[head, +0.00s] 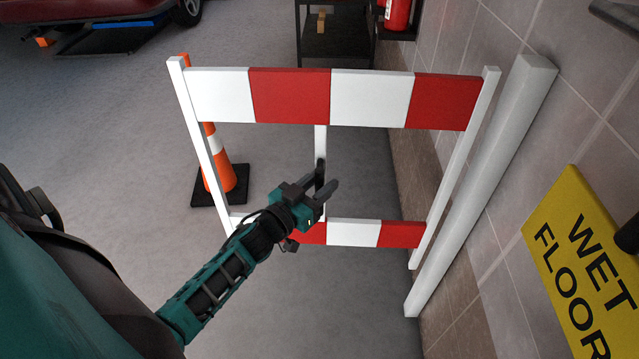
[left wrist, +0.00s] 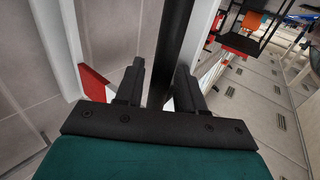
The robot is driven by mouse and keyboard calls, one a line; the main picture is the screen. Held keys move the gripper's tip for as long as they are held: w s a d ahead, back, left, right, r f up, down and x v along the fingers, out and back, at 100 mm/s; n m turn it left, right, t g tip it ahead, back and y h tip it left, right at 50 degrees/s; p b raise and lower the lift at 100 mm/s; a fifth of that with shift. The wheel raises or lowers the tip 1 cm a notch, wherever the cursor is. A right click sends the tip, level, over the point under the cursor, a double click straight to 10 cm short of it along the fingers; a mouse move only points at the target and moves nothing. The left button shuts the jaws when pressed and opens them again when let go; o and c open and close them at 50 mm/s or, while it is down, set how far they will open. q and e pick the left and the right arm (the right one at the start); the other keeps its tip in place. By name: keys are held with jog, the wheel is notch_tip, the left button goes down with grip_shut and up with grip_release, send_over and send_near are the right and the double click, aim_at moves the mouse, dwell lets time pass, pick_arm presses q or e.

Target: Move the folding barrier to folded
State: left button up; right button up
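The folding barrier (head: 370,97) stands spread out in the head view, with red and white panels on white posts. A dark upright handle (head: 320,172) shows at its middle white post. My left gripper (head: 328,188) is at this handle, in front of the barrier's middle. In the left wrist view the black bar (left wrist: 174,45) runs between the two fingers of my left gripper (left wrist: 158,85). The fingers are apart, with a gap on the bar's left side; contact on the right side cannot be told.
A white post (head: 480,190) stands along the tiled wall at right. A yellow wet floor sign (head: 580,260) is at lower right. An orange cone (head: 222,170) stands behind the barrier's left side. A dark cart (head: 338,45) and a fire extinguisher (head: 397,15) are at the back.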

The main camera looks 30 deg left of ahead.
pick_arm(q)
grip_shut()
jog(key=shift+a, duration=0.1)
dwell(0.3)
